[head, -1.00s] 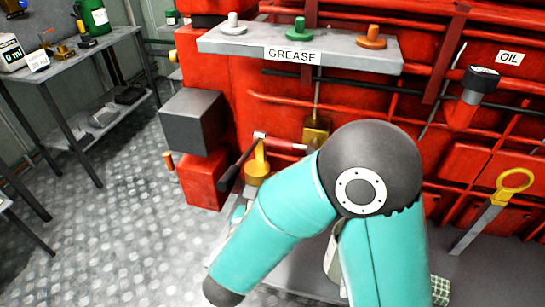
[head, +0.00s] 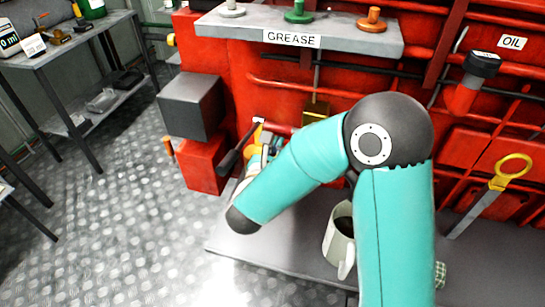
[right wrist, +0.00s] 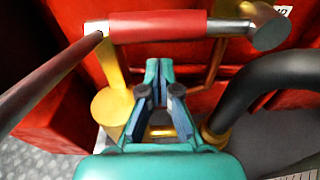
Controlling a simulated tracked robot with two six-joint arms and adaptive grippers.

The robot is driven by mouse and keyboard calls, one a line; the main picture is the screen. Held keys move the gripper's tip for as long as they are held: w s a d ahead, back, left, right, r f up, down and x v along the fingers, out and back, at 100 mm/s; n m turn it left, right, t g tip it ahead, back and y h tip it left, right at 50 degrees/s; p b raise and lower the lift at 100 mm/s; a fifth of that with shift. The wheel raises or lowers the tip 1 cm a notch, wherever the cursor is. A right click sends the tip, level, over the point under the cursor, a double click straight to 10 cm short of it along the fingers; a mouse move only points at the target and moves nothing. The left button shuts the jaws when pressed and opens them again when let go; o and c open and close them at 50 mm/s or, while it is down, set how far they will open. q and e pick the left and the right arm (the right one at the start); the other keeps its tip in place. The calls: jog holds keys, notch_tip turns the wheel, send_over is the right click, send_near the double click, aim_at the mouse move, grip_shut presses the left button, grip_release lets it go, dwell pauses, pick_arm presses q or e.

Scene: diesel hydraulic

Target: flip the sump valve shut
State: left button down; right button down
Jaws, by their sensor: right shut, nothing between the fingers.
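A valve-like assembly has yellow fittings (right wrist: 114,105), a red bar with metal ends (right wrist: 160,26) and a long lever (right wrist: 45,85) reaching down-left. In the head view the dark-gripped lever (head: 236,152) slants down-left beside the red bar (head: 278,128). No label marks this as the sump valve. My right gripper (right wrist: 159,70) is shut and empty, its tips just below the red bar in the right wrist view. Whether it touches anything, I cannot tell. In the head view my right arm and hand partly cover the assembly. My left gripper is not in view.
A grey shelf (head: 360,40) labelled GREASE overhangs behind. A pale mug (head: 340,250) stands on the grey ledge (head: 290,230) beside my arm. A black curved tube (right wrist: 255,85) lies right of the gripper. A yellow-ringed handle (head: 513,168) stands at right.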

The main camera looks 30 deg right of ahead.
jog(key=shift+s+a+r, duration=0.1)
jog(key=shift+a+r, duration=0.05)
jog(key=shift+r, duration=0.5)
jog(key=shift+s+a+r, duration=0.1)
jog(key=shift+r, duration=0.5)
